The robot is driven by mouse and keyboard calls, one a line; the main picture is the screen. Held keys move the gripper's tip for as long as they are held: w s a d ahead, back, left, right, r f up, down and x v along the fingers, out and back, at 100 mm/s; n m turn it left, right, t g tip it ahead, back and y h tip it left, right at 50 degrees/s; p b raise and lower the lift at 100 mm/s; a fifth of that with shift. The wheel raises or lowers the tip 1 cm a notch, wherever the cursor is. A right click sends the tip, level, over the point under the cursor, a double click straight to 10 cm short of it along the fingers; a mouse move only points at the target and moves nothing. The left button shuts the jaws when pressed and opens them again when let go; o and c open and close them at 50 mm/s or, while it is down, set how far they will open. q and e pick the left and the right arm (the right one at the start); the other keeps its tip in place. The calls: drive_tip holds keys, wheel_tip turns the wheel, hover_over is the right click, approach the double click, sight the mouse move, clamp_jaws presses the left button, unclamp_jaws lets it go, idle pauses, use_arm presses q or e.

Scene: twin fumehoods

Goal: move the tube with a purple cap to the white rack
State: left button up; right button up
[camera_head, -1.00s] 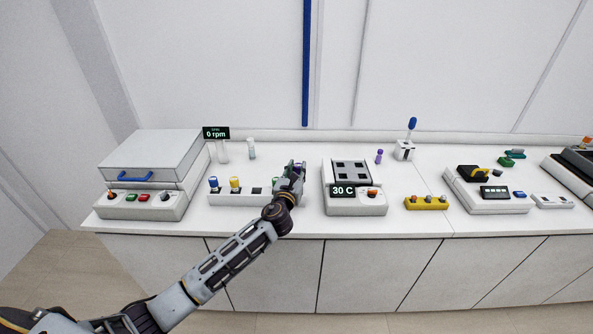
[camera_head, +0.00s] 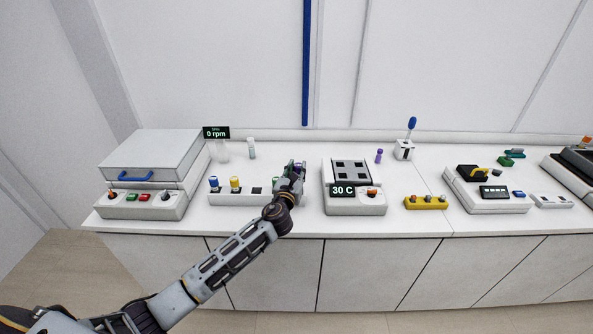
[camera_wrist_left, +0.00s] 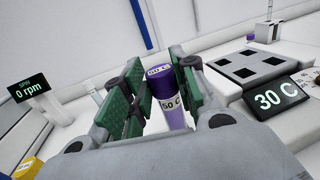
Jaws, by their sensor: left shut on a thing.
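My left gripper (camera_head: 291,168) is at the right end of the white rack (camera_head: 230,200). In the left wrist view, its green-padded fingers (camera_wrist_left: 152,92) are shut on a tube with a purple cap (camera_wrist_left: 160,82), which carries a "50 C" label. The tube's lower end is hidden, so I cannot tell whether it sits in the rack. The rack holds a blue-capped tube (camera_head: 213,183) and a yellow-capped tube (camera_head: 235,184) at its left. A green cap partly shows beside the gripper. My right gripper is not in view.
A heater block (camera_head: 352,188) reading "30 C" stands right of the gripper. A small purple-topped item (camera_head: 379,156) stands behind it. A centrifuge (camera_head: 150,165) is at the left. A yellow rack (camera_head: 427,203) is further right. The counter's front edge is close below.

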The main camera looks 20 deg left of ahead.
use_arm(q)
drive_tip(key=shift+f+b, duration=2.3)
drive_tip(key=shift+f, duration=0.95)
idle(1.3)
drive_tip(key=o, duration=1.1)
drive_tip(key=shift+o, duration=0.2)
drive_tip(key=shift+s, duration=0.1)
drive_tip(key=s, duration=1.1)
drive_tip(key=shift+s+d, duration=0.35)
drive_tip(key=shift+s, duration=0.05)
